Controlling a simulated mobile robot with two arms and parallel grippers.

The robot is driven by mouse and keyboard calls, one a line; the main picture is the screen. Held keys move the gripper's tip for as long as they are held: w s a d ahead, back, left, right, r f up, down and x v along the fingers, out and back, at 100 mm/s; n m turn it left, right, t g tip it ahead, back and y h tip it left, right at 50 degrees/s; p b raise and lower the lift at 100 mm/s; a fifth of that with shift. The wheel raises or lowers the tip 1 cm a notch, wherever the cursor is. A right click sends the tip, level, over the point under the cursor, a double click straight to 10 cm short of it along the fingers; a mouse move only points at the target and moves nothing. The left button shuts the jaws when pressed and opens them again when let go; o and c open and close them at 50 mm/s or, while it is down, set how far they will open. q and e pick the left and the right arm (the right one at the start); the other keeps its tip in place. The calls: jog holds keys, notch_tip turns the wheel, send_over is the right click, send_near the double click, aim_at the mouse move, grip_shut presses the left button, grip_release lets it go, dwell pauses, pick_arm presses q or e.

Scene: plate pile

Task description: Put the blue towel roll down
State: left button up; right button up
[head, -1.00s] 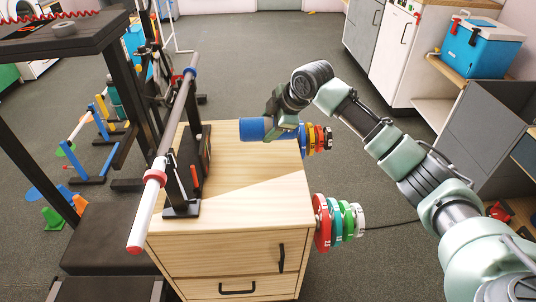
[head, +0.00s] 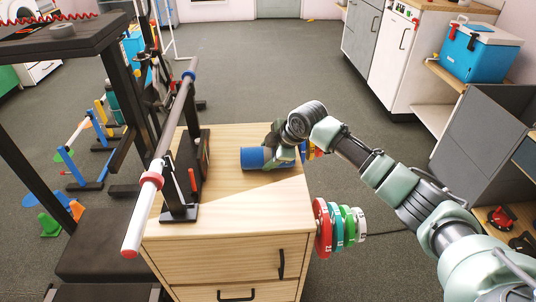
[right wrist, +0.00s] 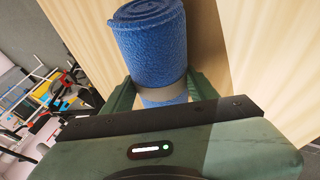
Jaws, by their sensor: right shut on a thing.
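The blue towel roll (head: 254,158) lies on its side at the top of the wooden cabinet (head: 240,205), toward its right part. In the head view I cannot tell for sure whether it touches the surface. My right gripper (head: 277,155) is shut around the roll's right part. In the right wrist view, the roll (right wrist: 150,45) shows between the green fingers (right wrist: 157,92), with a grey band around it at the fingers. My left gripper does not show in either view.
A barbell (head: 165,150) on a black stand occupies the cabinet's left side. Coloured weight plates (head: 322,228) stick out from the cabinet's right side. The wooden top in front of the roll is clear. A blue cooler (head: 478,52) stands on a shelf at the right.

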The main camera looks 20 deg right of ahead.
jog(key=o, duration=1.5)
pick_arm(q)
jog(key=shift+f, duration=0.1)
pick_arm(e)
jog(key=shift+o, duration=0.2)
jog(key=shift+s+d+r, duration=0.1)
jog(key=shift+r, duration=0.15)
pick_arm(q)
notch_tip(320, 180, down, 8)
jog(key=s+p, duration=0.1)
jog(key=p, duration=0.1)
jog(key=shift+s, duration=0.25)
pick_arm(e)
jog(key=v, duration=1.1)
jog(key=shift+s+r, duration=0.2)
jog(key=shift+r, duration=0.05)
jog(key=shift+d, duration=0.1)
